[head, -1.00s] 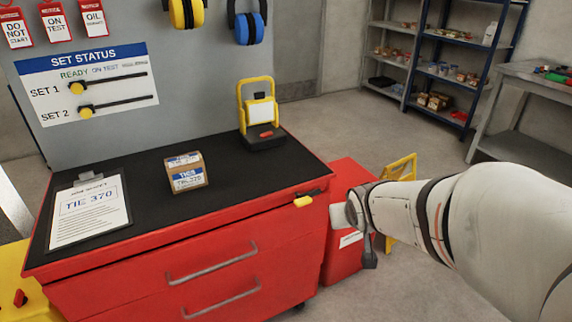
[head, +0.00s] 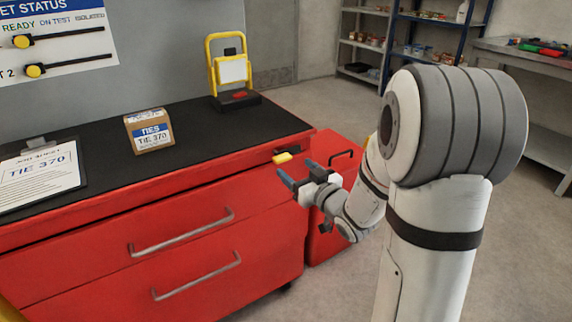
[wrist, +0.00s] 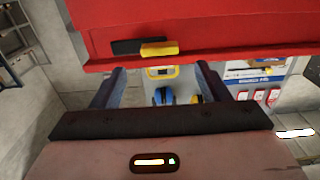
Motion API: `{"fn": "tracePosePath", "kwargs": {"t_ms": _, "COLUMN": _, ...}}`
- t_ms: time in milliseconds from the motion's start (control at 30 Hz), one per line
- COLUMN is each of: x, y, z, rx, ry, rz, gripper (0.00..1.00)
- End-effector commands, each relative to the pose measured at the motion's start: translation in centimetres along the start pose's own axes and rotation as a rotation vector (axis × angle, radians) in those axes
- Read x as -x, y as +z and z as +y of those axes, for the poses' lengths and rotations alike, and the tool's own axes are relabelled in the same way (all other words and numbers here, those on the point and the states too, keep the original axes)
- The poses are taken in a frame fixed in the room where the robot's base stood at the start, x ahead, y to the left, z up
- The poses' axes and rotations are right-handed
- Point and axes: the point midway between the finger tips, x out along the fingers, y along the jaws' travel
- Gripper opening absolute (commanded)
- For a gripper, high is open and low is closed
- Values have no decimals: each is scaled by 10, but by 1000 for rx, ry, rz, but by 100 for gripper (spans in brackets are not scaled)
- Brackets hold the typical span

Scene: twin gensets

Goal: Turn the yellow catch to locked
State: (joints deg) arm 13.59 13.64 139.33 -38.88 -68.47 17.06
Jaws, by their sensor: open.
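The yellow catch (head: 283,157) is a small tab on a dark mount at the top right corner of the red drawer cabinet's (head: 180,225) front. It also shows in the wrist view (wrist: 159,48), beside a dark slot on the red front, beyond my fingertips. My gripper (head: 300,178) is open and empty, just below and to the right of the catch in the head view. In the wrist view its two fingers (wrist: 158,82) stand apart, with the catch roughly in line with the gap between them. I cannot tell the exact distance; they appear apart from the catch.
A red box (head: 335,235) with a black handle stands right of the cabinet, close behind my gripper. On the black top are a work lamp (head: 232,75), a ties box (head: 148,132) and a clipboard (head: 40,172). Two drawer handles (head: 182,237) protrude below. Shelves stand behind.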

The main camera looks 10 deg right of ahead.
Motion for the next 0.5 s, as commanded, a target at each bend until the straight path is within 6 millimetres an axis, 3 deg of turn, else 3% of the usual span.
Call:
{"fn": "tracePosePath", "kwargs": {"t_ms": 233, "x": -41, "y": 1, "z": -1, "rx": 0, "ry": -2, "rz": -1, "gripper": 69}}
{"fn": "tracePosePath", "kwargs": {"t_ms": 500, "x": -60, "y": 0, "z": 0, "rx": 0, "ry": 1, "rz": -2, "gripper": 69}}
